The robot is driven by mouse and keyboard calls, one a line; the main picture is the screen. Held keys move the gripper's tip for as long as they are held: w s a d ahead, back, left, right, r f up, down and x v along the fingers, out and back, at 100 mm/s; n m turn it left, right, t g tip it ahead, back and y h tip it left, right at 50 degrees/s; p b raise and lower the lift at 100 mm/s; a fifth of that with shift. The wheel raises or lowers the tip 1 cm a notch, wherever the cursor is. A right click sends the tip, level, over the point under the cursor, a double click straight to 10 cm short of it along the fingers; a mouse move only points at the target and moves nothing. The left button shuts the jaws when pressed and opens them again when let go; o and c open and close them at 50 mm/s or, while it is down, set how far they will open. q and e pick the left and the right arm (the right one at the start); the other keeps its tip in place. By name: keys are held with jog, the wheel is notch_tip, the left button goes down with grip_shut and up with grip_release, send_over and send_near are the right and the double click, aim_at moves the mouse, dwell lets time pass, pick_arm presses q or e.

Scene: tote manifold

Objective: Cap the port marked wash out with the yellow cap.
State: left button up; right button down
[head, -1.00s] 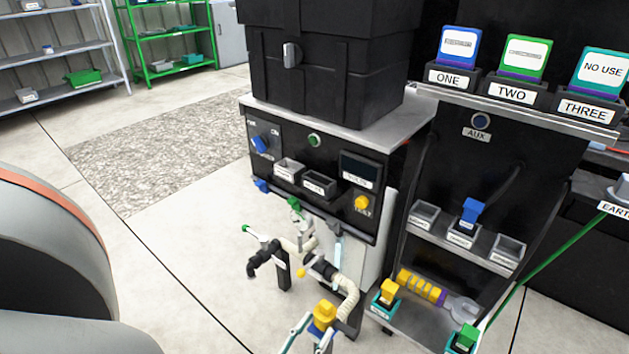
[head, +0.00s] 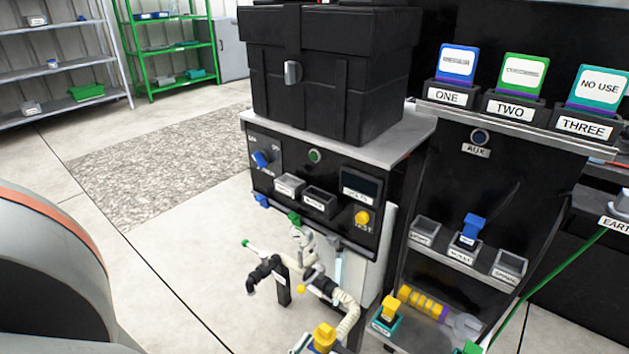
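A yellow knob-like cap (head: 391,304) stands upright on a teal base on the low shelf at the bottom right. A second yellow block (head: 324,336) shows at the bottom edge, with pale teal-edged bars beside it; I cannot tell exactly what it is. The pipe manifold (head: 305,262) stands before the cabinet, with black elbows, a green-tipped branch (head: 254,245) and a ribbed cream hose (head: 349,311). No wash out marking is readable, so I cannot pick out that port. I make out neither of my grippers in the head view.
A black cabinet (head: 275,215) carries a large black case (head: 330,80). Right of it, a rack holds signs ONE (head: 458,62), TWO (head: 525,75) and THREE (head: 598,87), and small bins (head: 424,231). A green cable (head: 555,270) crosses the right side. Open floor (head: 190,265) lies left.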

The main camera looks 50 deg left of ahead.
pick_arm(q)
jog(key=shift+o, duration=0.3)
jog(key=shift+r, duration=0.25)
